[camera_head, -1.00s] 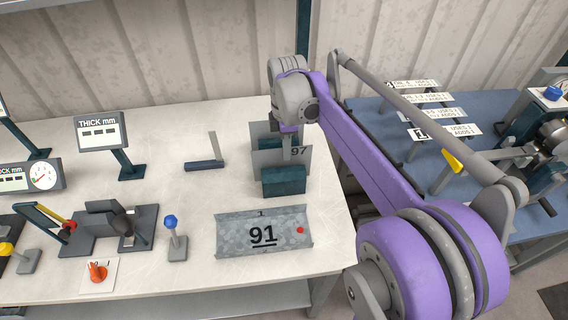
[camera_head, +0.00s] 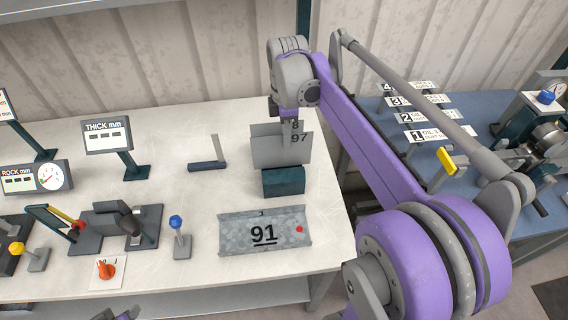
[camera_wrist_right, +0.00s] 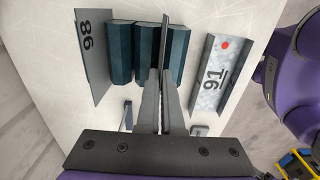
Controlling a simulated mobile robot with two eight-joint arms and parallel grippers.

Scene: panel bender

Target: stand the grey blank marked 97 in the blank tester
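The grey blank marked 97 (camera_head: 302,150) is upright at the dark teal block rack (camera_head: 284,182). My right gripper (camera_head: 290,113) is shut on its upper edge. In the right wrist view the fingers (camera_wrist_right: 165,100) pinch the thin plate (camera_wrist_right: 166,35), seen edge-on between two teal blocks; I cannot tell whether its lower edge is clear of them. Dark fixtures (camera_head: 113,228) stand at the left, near displays marked THICK mm (camera_head: 106,136) and ROCK mm (camera_head: 36,178); no label names the blank tester. A small part of my left gripper (camera_head: 118,314) shows at the bottom edge.
Another grey blank, marked 98 (camera_wrist_right: 88,55), stands behind 97. A metal plate marked 91 (camera_head: 235,236) lies in front of the rack.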

